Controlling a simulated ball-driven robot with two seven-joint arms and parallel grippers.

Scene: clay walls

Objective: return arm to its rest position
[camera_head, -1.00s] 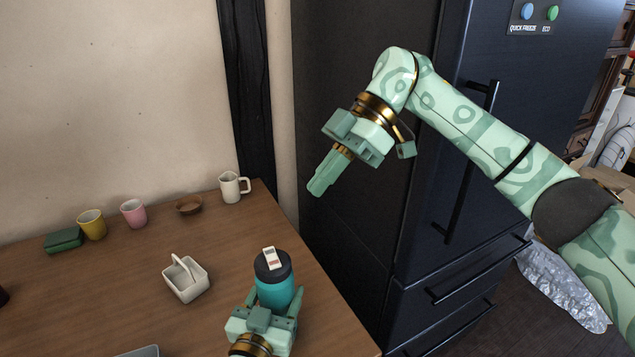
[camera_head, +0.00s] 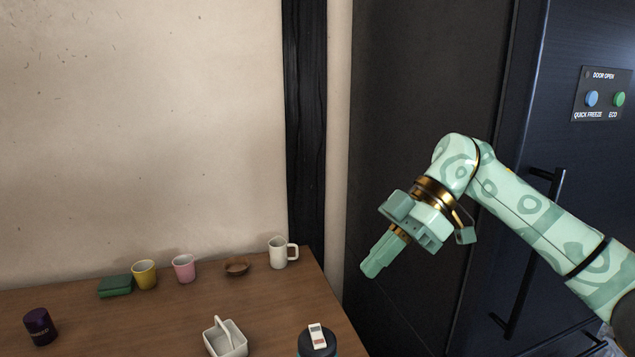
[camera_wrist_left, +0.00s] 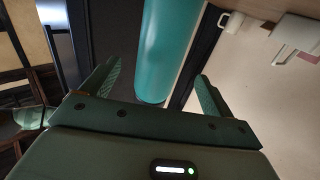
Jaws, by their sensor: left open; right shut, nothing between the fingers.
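My right arm comes in from the right. Its gripper (camera_head: 370,272) is shut and empty, pointing down and left in front of the dark fridge, beyond the table's right edge. My left gripper (camera_wrist_left: 158,78) shows only in the left wrist view, its two fingers spread apart. A teal bottle (camera_wrist_left: 168,45) stands out ahead of the palm, between the fingers in the picture; I cannot tell if a finger touches it. In the head view only the bottle's dark lid (camera_head: 317,342) shows at the bottom edge.
The wooden table (camera_head: 285,310) holds a white basket (camera_head: 228,343), a white mug (camera_head: 278,254), a brown bowl (camera_head: 236,267), a pink cup (camera_head: 184,268), a yellow cup (camera_head: 145,274), a green box (camera_head: 115,286) and a dark purple can (camera_head: 40,326). The fridge (camera_head: 440,90) stands at right.

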